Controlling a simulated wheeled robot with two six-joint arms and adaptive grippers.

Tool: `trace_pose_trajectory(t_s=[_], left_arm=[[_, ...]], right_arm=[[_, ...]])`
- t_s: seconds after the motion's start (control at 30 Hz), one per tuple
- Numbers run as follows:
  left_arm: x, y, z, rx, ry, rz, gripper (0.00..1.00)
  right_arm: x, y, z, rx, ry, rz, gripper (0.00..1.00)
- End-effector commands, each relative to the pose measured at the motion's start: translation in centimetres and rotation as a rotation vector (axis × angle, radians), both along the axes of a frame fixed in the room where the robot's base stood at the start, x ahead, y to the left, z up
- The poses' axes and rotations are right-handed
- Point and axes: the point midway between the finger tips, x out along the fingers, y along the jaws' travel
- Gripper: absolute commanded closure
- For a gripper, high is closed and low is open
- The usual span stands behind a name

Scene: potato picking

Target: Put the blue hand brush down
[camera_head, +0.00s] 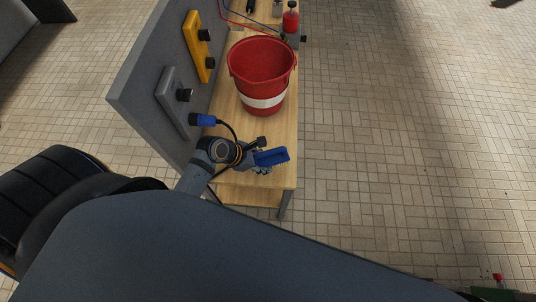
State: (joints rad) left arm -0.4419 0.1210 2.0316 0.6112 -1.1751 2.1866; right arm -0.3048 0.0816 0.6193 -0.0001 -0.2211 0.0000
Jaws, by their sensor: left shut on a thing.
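The blue hand brush (271,157) is a small blue block with bristles on its lower side, near the front end of the wooden table (284,130). My left gripper (258,158) is shut on the brush. My arm and gripper hide part of it. I cannot tell whether the brush touches the table top. My right gripper is not in view.
A red bucket (262,75) with a white band stands on the table behind the brush. A grey panel (150,70) with yellow and grey fixtures borders the table's left side. A red bottle (290,18) stands farther back. Open tiled floor lies to the right.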

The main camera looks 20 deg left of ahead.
Motion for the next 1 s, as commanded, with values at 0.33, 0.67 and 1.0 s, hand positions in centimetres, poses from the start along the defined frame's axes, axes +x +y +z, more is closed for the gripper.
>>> trace_pose_trajectory(t_s=[0.33, 0.67, 1.0], left_arm=[[6.2, 1.1, -5.8, -0.001, -0.001, 0.001, 1.0], [7.0, 1.3, -8.5, -0.002, 0.003, 0.001, 1.0], [7.0, 1.3, -9.9, 0.0, -0.001, 0.001, 1.0]], right_arm=[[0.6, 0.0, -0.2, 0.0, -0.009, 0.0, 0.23], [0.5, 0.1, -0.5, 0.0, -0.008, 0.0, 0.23], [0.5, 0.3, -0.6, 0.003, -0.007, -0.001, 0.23]])
